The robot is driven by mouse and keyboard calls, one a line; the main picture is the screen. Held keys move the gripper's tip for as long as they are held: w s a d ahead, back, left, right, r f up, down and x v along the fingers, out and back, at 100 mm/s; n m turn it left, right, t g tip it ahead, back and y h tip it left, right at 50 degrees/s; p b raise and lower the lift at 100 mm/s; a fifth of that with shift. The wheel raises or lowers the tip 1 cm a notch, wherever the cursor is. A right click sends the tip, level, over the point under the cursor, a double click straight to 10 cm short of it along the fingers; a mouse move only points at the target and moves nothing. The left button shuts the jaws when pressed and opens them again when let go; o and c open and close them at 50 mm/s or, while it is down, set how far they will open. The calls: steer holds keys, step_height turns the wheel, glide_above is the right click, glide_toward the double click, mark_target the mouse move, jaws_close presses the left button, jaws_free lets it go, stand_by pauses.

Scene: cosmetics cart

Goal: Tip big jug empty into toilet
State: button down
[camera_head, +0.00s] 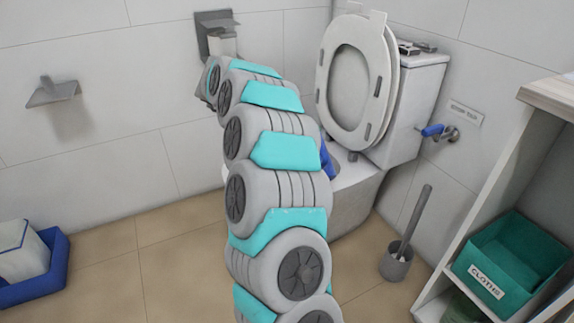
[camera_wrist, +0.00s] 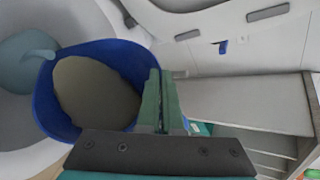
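The big jug (camera_wrist: 45,100) is blue and shows in the wrist view with a grey-brown round surface inside it; I cannot tell whether that is liquid or the bottom. My gripper (camera_wrist: 161,98) has its green fingers close together at the jug's right side, shut on it. The jug is beside or over the toilet bowl (camera_wrist: 15,105), where blue-grey water shows at the left. In the head view the toilet (camera_head: 352,205) has its lid and seat raised. A small blue part of the jug (camera_head: 327,162) shows behind my arm, which hides the gripper and most of the bowl.
A shelf holds a green cloths box (camera_head: 515,262). A blue tray (camera_head: 55,268) with a white container is at the left. Floor between is clear.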

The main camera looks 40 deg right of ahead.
steer(key=shift+r, duration=0.15)
steer(key=shift+w+p, duration=0.2)
steer(key=shift+p, duration=0.3)
steer(key=shift+d, duration=0.1)
steer(key=shift+w+g, duration=0.1)
steer(key=shift+g, duration=0.2)
steer(key=shift+w, duration=0.15)
